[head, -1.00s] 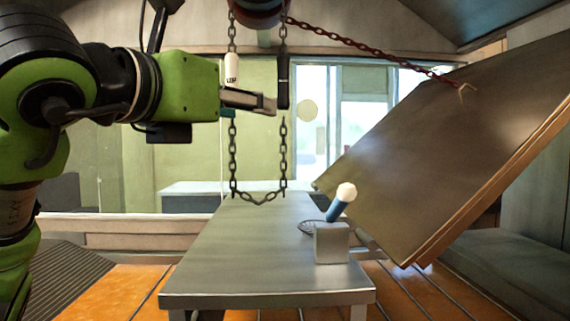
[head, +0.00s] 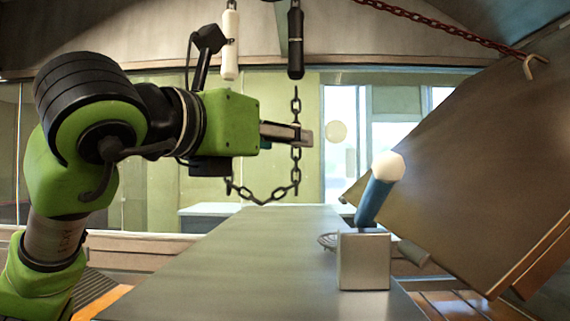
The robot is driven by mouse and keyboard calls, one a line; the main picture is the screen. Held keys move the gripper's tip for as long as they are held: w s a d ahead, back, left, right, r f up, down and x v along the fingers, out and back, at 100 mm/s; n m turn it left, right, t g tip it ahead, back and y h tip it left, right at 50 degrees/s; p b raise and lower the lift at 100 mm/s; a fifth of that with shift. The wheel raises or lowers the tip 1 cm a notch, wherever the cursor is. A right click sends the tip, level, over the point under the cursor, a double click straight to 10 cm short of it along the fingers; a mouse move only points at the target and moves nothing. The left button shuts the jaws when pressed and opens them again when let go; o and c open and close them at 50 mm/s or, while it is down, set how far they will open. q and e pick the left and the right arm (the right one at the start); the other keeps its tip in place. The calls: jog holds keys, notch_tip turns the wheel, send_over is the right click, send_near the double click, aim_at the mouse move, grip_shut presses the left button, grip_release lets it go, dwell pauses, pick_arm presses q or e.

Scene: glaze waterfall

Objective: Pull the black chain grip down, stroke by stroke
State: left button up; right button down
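The black chain grip (head: 296,42) hangs upright near the top of the head view, on the right strand of a looped chain (head: 264,200). My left gripper (head: 290,133) is below this grip, at the height of the bare chain, and does not touch the grip. Its fingers are seen side-on and overlap the chain; whether they are parted or closed on it, I cannot tell. A white grip (head: 229,45) hangs on the left strand, at about the same height as the black one. My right gripper is out of view.
A dark red chain (head: 440,25) runs to a hook on a large tilted panel (head: 470,160) at right. A grey table (head: 230,265) lies below, holding a metal block (head: 363,262) with a blue, white-tipped handle (head: 374,195). A mesh disc (head: 328,241) is behind the block.

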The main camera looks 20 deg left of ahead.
pick_arm(q)
jog(key=p, duration=1.7)
send_near(291, 41)
jog(key=w+r, duration=0.1)
jog(key=w, duration=0.1)
jog(key=x, duration=0.5)
jog(key=f+x, duration=0.1)
jog(key=x, duration=0.2)
jog(key=shift+w+d, duration=0.25)
jog(key=shift+w, duration=0.1)
jog(key=shift+w+d, duration=0.15)
jog(key=shift+w, duration=0.25)
jog(key=shift+r, duration=0.1)
jog(key=shift+s, duration=0.1)
grip_shut()
